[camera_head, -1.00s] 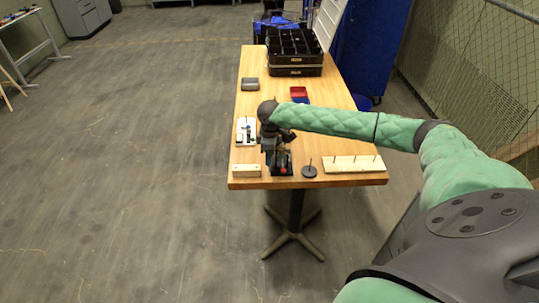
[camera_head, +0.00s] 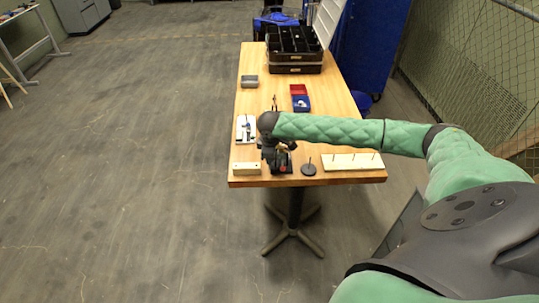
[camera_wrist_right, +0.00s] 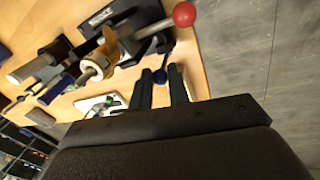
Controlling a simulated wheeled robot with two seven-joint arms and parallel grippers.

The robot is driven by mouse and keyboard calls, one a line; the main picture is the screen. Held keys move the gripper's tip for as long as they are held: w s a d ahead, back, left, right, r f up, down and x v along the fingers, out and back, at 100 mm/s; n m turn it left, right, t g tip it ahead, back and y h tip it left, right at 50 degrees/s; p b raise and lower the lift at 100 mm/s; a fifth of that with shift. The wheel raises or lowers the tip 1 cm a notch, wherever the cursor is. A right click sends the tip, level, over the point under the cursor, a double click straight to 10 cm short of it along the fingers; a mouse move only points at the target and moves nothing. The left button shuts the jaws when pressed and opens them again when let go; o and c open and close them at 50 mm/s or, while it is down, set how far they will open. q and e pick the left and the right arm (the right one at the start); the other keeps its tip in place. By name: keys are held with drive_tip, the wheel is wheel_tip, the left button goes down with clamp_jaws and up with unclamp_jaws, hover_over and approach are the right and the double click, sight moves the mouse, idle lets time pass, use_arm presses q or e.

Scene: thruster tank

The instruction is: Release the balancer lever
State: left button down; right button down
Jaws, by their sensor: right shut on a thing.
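A dark lever device (camera_head: 281,163) stands at the near edge of the wooden table, partly hidden by my right gripper (camera_head: 273,150). In the right wrist view it shows as dark blocks with a brass-coloured part (camera_wrist_right: 104,58) and a grey rod ending in a red ball (camera_wrist_right: 184,14). The red ball is apart from the fingers. I cannot tell how the knob joins the device. My left gripper is not in view.
Bare tabletop lies right of centre.

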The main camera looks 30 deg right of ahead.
drive_tip(key=c, duration=1.3)
unclamp_jaws()
drive_tip(key=shift+c, duration=0.2)
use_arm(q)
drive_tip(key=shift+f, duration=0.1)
use_arm(e)
drive_tip(key=shift+r, duration=0.15)
